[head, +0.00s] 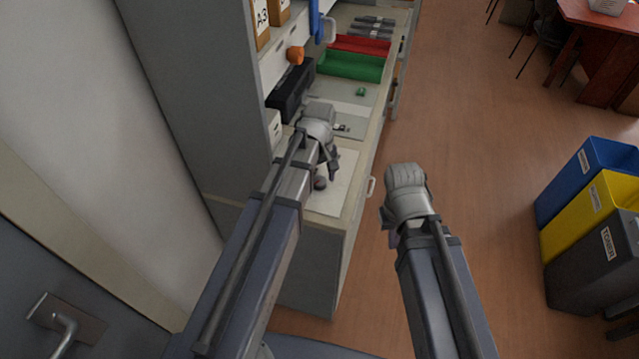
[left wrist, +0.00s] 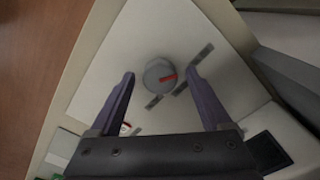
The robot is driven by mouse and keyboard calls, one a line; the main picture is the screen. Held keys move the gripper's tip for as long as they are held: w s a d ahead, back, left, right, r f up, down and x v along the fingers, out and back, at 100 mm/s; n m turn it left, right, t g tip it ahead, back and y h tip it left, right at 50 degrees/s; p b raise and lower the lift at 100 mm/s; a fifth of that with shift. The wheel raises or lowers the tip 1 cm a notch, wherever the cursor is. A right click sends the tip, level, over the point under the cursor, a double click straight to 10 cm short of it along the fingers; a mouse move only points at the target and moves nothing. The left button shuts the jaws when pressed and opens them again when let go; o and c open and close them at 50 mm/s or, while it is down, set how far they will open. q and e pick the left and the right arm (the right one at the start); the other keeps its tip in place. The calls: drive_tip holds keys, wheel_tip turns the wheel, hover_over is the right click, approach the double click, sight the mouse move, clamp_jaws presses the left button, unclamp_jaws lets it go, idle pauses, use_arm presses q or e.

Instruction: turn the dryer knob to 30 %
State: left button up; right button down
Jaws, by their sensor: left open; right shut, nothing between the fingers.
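The dryer knob (left wrist: 159,77) is a round grey dial with a red mark, on a pale panel (left wrist: 150,35). In the left wrist view the mark points right. The knob also shows in the head view (head: 320,183), small and dark, beside my left gripper. My left gripper (left wrist: 161,73) is open, its two purple fingers on either side of the knob with gaps; contact cannot be made out. In the head view my left gripper (head: 333,170) points down at the panel. My right gripper (head: 393,239) is shut and empty, right of the counter and mostly hidden by its arm.
Farther along the counter (head: 352,205) are a black box (head: 291,92), a green tray (head: 350,67) and a red tray (head: 360,44). A shelf unit stands at left. Blue, yellow and dark bins (head: 590,270) stand at right.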

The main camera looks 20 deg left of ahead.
use_arm(q)
drive_tip(key=shift+c, duration=0.4)
clamp_jaws()
drive_tip(key=shift+m, duration=0.4)
drive_tip(key=m, duration=0.4)
drive_tip(key=shift+m, duration=0.4)
drive_tip(key=m, duration=1.2)
drive_tip(key=shift+m, duration=0.4)
drive_tip(key=m, duration=0.5)
drive_tip(key=shift+m, duration=0.4)
